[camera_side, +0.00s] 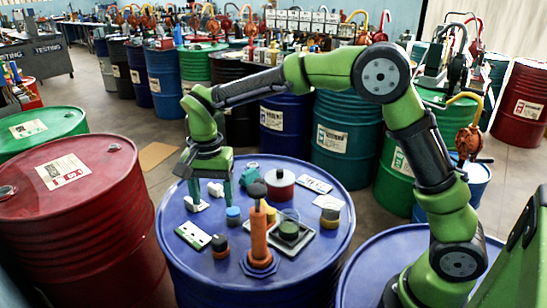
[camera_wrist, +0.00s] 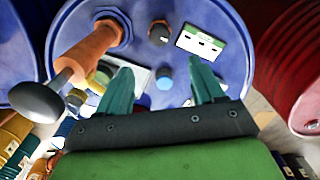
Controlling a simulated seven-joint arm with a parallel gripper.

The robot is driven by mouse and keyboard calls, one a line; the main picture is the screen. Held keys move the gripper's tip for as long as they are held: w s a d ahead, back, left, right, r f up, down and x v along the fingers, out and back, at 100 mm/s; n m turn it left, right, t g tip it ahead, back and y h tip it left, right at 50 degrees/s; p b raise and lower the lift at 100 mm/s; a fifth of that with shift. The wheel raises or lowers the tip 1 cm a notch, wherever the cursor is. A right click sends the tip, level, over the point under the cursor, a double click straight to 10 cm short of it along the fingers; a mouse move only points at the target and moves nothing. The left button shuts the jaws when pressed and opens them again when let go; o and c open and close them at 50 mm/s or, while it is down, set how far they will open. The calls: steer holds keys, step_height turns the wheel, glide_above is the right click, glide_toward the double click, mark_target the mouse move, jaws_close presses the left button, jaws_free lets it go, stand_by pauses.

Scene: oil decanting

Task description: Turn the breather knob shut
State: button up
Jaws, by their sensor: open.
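My gripper (camera_side: 212,197) is open and points down over the left part of the blue drum's top (camera_side: 300,278). In the wrist view its teal fingers (camera_wrist: 160,70) are spread apart with nothing held. A dark round knob with an orange base (camera_side: 220,243) stands on the drum in front of the gripper; it also shows beyond the fingertips in the wrist view (camera_wrist: 159,34). A blue-topped cap (camera_side: 233,214) stands closer, between the fingers in the wrist view (camera_wrist: 164,78). I cannot tell for certain which one is the breather knob or how far it is turned.
An orange hand pump with a dark round top (camera_side: 259,235) rises near the drum's front. A white label card (camera_side: 193,235) lies to its left. A tray with a glass cup (camera_side: 289,228), a red pot (camera_side: 280,185) and a yellow-and-dark cap (camera_side: 330,215) stand to the right.

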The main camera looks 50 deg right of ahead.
mark_target(218, 238)
step_height(218, 238, down, 13)
steer(key=shift+r, duration=0.15)
steer(key=c, duration=1.1)
steer(key=shift+o, duration=0.2)
steer(key=shift+n, duration=0.3)
steer(key=n, duration=1.2)
steer(key=shift+a+n, duration=0.15)
steer(key=shift+n, duration=0.25)
